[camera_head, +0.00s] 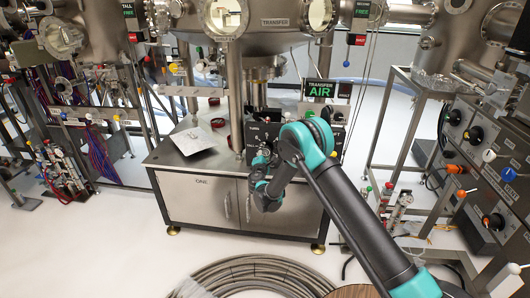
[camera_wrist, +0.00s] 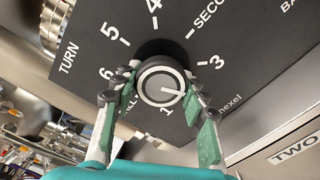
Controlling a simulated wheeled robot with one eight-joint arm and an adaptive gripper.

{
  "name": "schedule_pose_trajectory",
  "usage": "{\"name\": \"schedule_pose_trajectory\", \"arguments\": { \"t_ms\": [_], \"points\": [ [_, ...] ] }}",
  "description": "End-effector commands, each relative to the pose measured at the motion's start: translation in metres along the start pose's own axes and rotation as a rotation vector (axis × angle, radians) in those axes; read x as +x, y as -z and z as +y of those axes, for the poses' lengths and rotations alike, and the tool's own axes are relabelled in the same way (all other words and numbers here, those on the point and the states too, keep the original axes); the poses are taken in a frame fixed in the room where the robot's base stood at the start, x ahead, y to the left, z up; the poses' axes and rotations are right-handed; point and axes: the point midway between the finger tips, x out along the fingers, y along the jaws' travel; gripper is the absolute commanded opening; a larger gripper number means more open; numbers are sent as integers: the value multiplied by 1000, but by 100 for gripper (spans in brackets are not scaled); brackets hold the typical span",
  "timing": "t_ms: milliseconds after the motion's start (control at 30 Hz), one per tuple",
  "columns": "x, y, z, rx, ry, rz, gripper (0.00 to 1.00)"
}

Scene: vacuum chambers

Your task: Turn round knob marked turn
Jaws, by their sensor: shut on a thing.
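The round knob (camera_wrist: 162,86) is in the wrist view, black with a pale ring and a light pointer line on its face. It sits on a dark panel (camera_wrist: 235,45) printed TURN, with numbers around the knob. My gripper (camera_wrist: 163,92) has one finger on each side of the knob, shut on it. The pointer line lies near the number 1. In the head view my gripper (camera_head: 262,165) is at the front of the dark control box on the cabinet, and my arm hides part of that box. The knob is too small to make out there.
The steel cabinet (camera_head: 195,200) marked ONE stands under the transfer chamber (camera_head: 270,35). A metal plate (camera_head: 193,140) lies on its top. Coiled hose (camera_head: 255,272) lies on the floor in front. A panel with knobs (camera_head: 485,150) stands at the right.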

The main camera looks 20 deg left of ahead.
Motion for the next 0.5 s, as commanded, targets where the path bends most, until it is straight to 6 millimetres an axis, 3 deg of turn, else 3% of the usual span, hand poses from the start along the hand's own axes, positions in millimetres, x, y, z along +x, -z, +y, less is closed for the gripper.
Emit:
{"name": "schedule_pose_trajectory", "arguments": {
  "t_ms": [500],
  "points": [
    [-1,2,-2,-283,-1,3,13]
  ]
}}
